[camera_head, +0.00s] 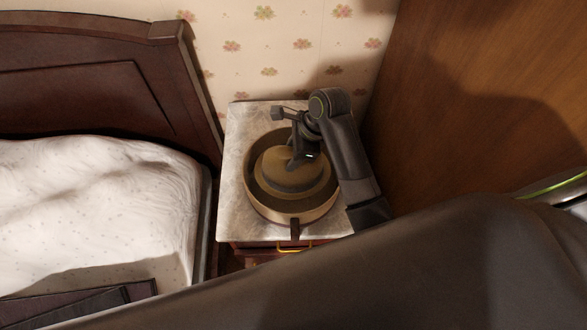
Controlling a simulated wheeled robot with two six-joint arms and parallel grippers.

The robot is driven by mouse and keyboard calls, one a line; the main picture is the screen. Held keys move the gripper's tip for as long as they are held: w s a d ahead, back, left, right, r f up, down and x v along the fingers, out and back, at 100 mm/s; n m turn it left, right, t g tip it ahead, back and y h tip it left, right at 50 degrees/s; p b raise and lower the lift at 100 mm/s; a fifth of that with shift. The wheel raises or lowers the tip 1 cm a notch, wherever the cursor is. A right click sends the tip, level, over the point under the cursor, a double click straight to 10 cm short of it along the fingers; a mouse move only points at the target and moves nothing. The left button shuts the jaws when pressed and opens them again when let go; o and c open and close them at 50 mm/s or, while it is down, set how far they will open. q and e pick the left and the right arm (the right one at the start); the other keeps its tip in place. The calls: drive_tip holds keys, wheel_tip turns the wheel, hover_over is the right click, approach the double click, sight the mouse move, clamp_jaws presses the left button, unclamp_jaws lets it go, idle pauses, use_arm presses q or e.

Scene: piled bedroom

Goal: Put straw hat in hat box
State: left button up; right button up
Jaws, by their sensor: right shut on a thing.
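The straw hat (278,171), tan with a darker band, sits crown up within the rim of the round hat box (297,213). The box is open and stands on a marble-topped nightstand (236,190). My right gripper (298,163) reaches down from above and is shut on the hat at its crown. Its fingertips are dark and partly merge with the arm. I cannot tell whether the hat touches the bottom of the box. My left gripper is not in view.
A bed with a pale quilt (100,195) and a dark wooden headboard (85,75) stands to the left. A wooden panel (470,110) rises close on the right. Floral wallpaper (285,50) is behind. A large dark shape covers the lower right.

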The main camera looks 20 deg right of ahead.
drive_tip(key=f, duration=0.3)
drive_tip(key=shift+s+a+f, duration=0.1)
drive_tip(key=shift+s+f, duration=0.05)
drive_tip(key=shift+s, duration=0.05)
wheel_tip(320, 180, down, 3)
drive_tip(key=shift+w+f+p, duration=0.1)
drive_tip(key=shift+f+p, duration=0.05)
drive_tip(key=shift+p, duration=0.4)
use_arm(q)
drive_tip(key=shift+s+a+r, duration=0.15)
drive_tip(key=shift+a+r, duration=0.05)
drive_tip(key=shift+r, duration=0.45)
use_arm(e)
drive_tip(key=shift+f, duration=0.5)
drive_tip(key=o, duration=1.3)
drive_tip(key=shift+f, duration=0.1)
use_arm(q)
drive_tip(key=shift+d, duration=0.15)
use_arm(e)
drive_tip(key=b+v, duration=0.2)
drive_tip(key=v, duration=1)
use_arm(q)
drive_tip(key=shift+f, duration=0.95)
